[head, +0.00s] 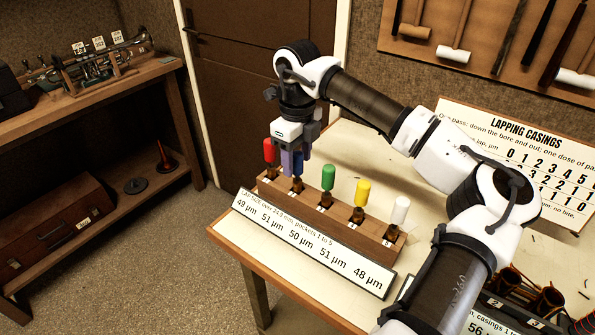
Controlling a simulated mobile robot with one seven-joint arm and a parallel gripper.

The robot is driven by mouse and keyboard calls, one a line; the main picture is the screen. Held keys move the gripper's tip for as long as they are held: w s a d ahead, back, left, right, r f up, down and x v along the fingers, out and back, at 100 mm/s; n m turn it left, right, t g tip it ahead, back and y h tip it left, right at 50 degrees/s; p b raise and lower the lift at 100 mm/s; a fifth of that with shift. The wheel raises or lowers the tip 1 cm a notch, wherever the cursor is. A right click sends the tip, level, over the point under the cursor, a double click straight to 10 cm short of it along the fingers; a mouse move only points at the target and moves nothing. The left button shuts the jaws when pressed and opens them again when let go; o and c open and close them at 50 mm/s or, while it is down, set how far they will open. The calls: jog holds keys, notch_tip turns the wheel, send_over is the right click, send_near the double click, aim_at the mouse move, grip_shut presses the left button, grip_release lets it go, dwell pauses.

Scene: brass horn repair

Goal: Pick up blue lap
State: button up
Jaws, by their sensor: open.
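The blue lap (297,184) stands upright in the second pocket of a wooden rack (335,220). Most of its handle is hidden by my gripper (295,163). My gripper points down over the blue lap, open, with its fingers around or just in front of the handle; I cannot tell whether they touch it. The red lap (270,151) stands close on the left. The green lap (328,177), yellow lap (362,192) and white lap (400,210) stand in a row to the right.
A size label board (312,243) fronts the rack on the bench (238,236). A lapping chart (520,150) stands behind my arm. Dark cylindrical parts (545,299) sit at the lower right. A shelf unit with a trumpet (100,62) is at the left.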

jog(key=shift+f, duration=0.95)
jog(key=shift+c, duration=0.2)
grip_shut()
jog(key=shift+w+r, duration=0.1)
